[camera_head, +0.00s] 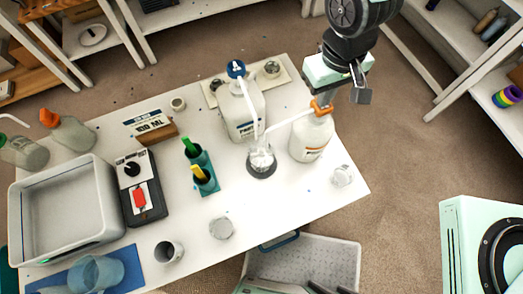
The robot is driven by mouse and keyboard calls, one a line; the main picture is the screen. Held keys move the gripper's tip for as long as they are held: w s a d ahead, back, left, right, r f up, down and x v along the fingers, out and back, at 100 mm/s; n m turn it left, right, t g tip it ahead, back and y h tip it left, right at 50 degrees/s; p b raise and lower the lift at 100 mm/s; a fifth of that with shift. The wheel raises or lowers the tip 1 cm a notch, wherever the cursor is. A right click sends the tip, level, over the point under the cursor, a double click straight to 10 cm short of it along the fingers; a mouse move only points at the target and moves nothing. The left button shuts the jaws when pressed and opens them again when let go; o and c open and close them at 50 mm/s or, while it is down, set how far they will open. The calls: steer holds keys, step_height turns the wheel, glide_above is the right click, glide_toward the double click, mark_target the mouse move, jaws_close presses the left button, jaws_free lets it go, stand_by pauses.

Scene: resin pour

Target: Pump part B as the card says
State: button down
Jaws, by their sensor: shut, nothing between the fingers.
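A white bottle (311,140) with an orange pump head stands at the right of the white table. A second white bottle (243,112) with a blue pump head stands to its left. Their printed labels are too small to read surely. Both spouts reach over a clear cup (261,158) on a dark round base; its fill level cannot be told. A card (147,122) on a wooden block seems to read "100 ML"; its smaller line is unclear. My gripper (325,100) is shut and empty at the orange pump head; whether it touches cannot be told.
A grey tub (64,212), a dark box with a red switch (139,197) and a green holder (203,174) with two handles fill the left. Clear pieces (221,228) (342,175) lie near the front and right edges. A grey bin (315,262) stands below the front edge.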

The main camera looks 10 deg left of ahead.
steer(key=shift+r+p, duration=1.65)
steer(key=shift+r, duration=0.35)
steer(key=shift+f, duration=0.2)
steer(key=shift+f+b, duration=1.65)
steer(key=shift+f, duration=0.3)
steer(key=shift+r+p, duration=1.7)
steer(key=shift+r, duration=0.35)
steer(key=shift+f, duration=0.15)
